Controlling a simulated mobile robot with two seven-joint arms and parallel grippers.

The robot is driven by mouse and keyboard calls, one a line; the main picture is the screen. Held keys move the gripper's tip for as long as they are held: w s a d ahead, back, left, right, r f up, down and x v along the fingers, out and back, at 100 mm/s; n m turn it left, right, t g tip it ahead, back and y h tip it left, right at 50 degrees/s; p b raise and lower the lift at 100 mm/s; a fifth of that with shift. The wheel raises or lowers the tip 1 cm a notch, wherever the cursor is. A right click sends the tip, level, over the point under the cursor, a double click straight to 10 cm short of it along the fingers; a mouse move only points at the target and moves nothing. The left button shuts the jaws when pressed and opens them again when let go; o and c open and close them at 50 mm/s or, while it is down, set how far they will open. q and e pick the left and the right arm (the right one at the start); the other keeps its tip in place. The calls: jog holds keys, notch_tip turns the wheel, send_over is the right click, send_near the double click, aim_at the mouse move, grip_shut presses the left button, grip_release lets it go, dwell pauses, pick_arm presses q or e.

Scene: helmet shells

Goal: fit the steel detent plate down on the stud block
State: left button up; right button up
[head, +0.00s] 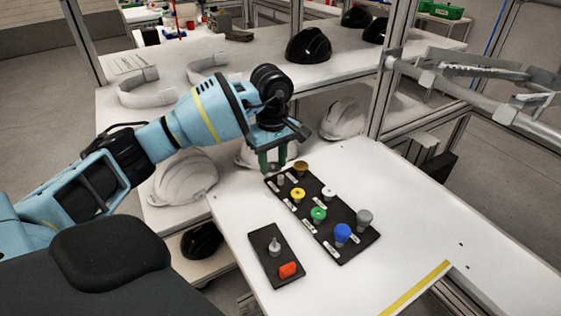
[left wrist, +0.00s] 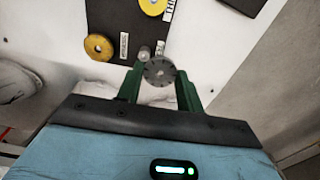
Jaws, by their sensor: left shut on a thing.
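My left gripper (head: 274,163) is at the back left end of a long dark board, fingers pointing down. In the left wrist view its green fingers (left wrist: 161,85) are shut on a round grey notched disc, the steel detent plate (left wrist: 160,72). In the head view the plate is hard to make out. Small grey studs (left wrist: 145,53) on the board show just beyond the plate; I cannot tell whether they touch it. A smaller dark block (head: 262,262), which looks like the stud block, carries an upright grey stud (head: 274,246) and an orange piece (head: 288,270). My right gripper is not in view.
The long dark board (head: 335,250) holds a brown-gold ring (head: 300,166), yellow (head: 298,194), white (head: 329,191), green (head: 318,214), blue (head: 342,233) and grey (head: 364,216) pieces. The white table (head: 420,220) is clear to the right. Pale helmet shells (head: 185,178) lie behind.

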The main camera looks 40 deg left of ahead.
pick_arm(q)
jog(key=s+a+r+b, duration=0.1)
jog(key=s+a, duration=0.1)
jog(key=s, duration=1.1)
jog(key=shift+s+a+r, duration=0.15)
jog(key=shift+a, duration=0.15)
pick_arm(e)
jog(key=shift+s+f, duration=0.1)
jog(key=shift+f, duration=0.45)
